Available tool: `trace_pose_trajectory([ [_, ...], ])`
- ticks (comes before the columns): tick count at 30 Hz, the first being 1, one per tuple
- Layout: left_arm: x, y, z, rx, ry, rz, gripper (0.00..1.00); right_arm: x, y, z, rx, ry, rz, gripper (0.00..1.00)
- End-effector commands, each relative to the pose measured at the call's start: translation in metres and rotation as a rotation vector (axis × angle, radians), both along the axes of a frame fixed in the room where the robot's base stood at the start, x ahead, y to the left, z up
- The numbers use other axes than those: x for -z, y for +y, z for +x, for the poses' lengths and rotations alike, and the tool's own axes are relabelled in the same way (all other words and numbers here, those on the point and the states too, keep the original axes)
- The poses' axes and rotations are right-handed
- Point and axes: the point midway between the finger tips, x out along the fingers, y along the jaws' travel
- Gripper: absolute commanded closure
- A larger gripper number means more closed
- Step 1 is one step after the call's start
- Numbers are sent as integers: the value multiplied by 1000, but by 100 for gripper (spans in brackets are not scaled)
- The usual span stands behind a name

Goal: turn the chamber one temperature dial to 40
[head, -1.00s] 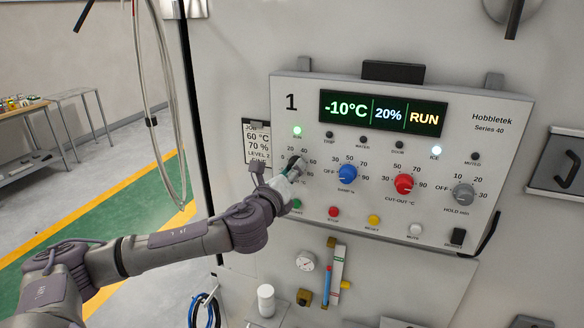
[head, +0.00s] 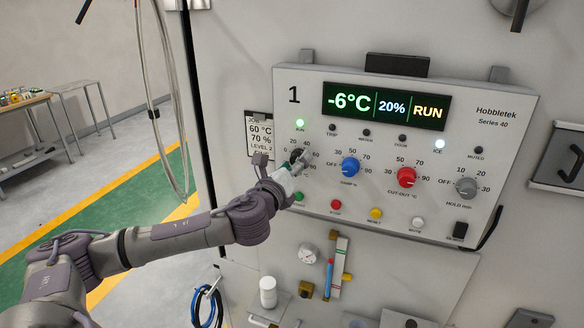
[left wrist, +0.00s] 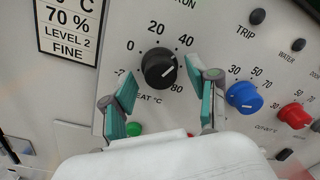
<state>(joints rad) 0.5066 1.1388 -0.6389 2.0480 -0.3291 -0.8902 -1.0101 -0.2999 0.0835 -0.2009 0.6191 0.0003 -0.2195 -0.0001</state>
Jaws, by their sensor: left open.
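The black temperature dial (left wrist: 159,69) is on the chamber one panel (head: 445,205), with 0, 20, 40 and 80 readable around it. Its white mark points right and somewhat up, on the 40 side of the scale; the exact value is unclear. My left gripper (left wrist: 160,80) is open, with one green-padded finger on each side of the dial and gaps showing between. The display (head: 386,107) reads -6°C, 20%, RUN. My right gripper is not in view.
A blue knob (head: 350,167) is close to the right of the temperature dial, then a red knob (head: 407,177) and a grey knob (head: 466,187). Several push buttons line the panel below. A label card (head: 259,134) hangs at the panel's left edge.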

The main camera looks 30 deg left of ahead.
Motion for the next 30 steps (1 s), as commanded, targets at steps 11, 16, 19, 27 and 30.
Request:
trace_pose_trajectory([
  [11, 3, -12, -59, 3, 6, 5, 41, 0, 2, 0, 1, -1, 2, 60],
  [16, 4, -18, -92, 4, 6, 5, 41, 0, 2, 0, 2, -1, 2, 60],
  [19, 4, -20, -105, 1, 5, 5, 41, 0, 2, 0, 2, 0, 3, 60],
  [27, 4, -23, -118, 0, 2, 0, 41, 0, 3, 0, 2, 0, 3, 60],
  [30, 4, -23, -117, 1, 1, -1, 41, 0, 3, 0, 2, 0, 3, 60],
])
